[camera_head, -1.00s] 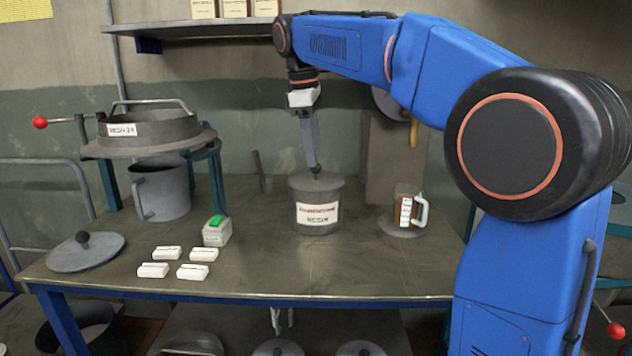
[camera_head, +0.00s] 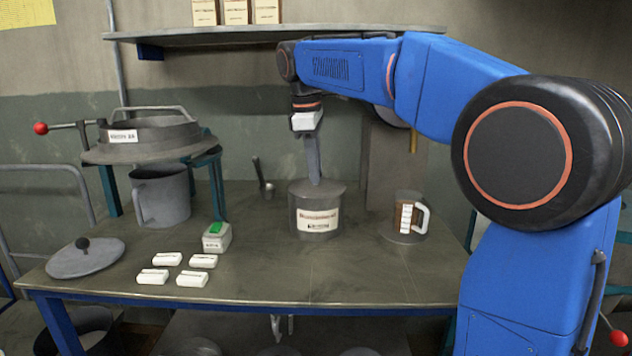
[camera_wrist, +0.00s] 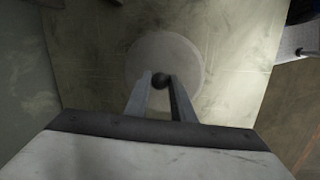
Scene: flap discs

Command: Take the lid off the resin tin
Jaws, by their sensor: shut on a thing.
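The resin tin (camera_head: 300,217) is a grey metal can with a white label, upright on the table. Its round grey lid (camera_head: 332,189) sits on top, with no clear gap at the rim. My gripper (camera_head: 315,180) points straight down from above with its fingers at the lid's centre. In the wrist view the lid (camera_wrist: 188,62) is a pale disc, and my gripper (camera_wrist: 161,84) is shut on its dark round knob (camera_wrist: 161,79). The knob is hidden by the fingers in the head view.
A mug (camera_head: 408,217) stands right of the tin. Left are a green-topped box (camera_head: 216,238), several white blocks (camera_head: 192,278), a loose knobbed lid (camera_head: 86,262), a grey jug (camera_head: 160,195) and a sieve on a stand (camera_head: 150,135). A shelf (camera_head: 200,33) hangs above. The table front is clear.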

